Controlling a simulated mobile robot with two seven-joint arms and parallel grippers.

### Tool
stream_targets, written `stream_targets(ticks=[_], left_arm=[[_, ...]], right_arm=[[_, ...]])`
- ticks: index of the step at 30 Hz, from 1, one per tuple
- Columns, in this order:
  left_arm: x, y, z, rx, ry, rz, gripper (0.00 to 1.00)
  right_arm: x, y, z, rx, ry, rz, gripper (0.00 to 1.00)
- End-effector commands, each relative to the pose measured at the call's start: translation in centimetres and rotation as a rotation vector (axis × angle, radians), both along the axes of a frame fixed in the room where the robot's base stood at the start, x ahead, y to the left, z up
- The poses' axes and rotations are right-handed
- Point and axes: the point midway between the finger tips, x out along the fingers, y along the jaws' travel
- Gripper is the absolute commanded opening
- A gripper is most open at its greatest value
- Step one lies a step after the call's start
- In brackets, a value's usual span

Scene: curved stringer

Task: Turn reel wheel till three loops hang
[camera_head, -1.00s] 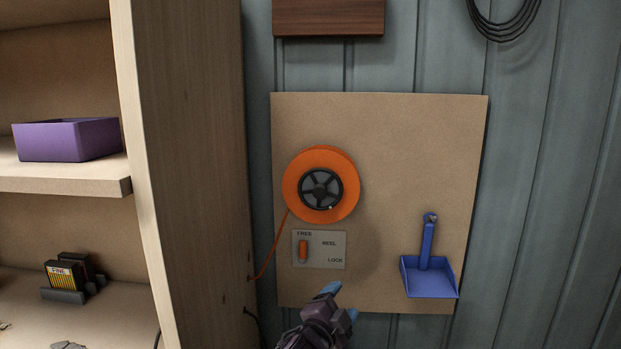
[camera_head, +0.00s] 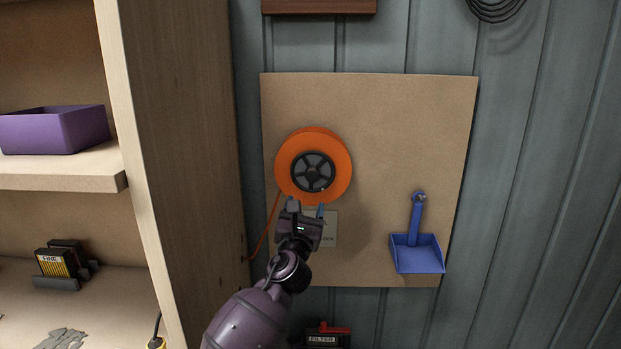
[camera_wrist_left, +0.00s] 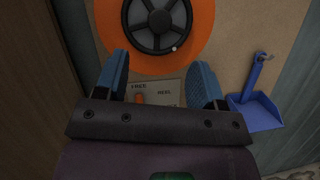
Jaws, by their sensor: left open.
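The orange reel (camera_head: 313,142) with its dark spoked hub wheel (camera_head: 313,172) is mounted on the brown board. An orange cord (camera_head: 263,238) runs from its left side down toward the wooden panel. My left gripper (camera_head: 306,208) is just below the reel, in front of the label plate (camera_head: 331,229). In the left wrist view the left gripper (camera_wrist_left: 160,80) is open and empty, its blue fingers apart. The reel (camera_wrist_left: 155,62) lies beyond the fingertips. The plate (camera_wrist_left: 165,90) reads FREE and REEL, with an orange lever (camera_wrist_left: 140,98) near FREE. My right gripper is not in view.
A blue dustpan (camera_head: 417,253) hangs on the board (camera_head: 390,120) to the right. A shelf unit (camera_head: 185,150) stands at left, holding a purple box (camera_head: 55,132). A box marked FILTER (camera_head: 322,338) is low at the bottom. Black cable (camera_head: 497,8) hangs at top right.

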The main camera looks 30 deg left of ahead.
Motion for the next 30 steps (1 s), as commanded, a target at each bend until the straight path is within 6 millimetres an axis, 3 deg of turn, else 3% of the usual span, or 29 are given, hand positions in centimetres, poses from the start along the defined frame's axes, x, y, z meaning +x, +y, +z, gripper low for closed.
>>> stream_targets(ticks=[11, 24, 30], left_arm=[[1.1, 0.5, 0.5, 0.113, 0.051, 0.050, 0.63], [7.2, 3.1, 3.1, 0.108, 0.049, 0.047, 0.63], [8.8, 3.9, 3.7, 0.108, 0.050, 0.047, 0.63]], right_arm=[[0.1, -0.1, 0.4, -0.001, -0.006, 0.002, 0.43], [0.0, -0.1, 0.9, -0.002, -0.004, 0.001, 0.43], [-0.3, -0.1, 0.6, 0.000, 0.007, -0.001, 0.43]])
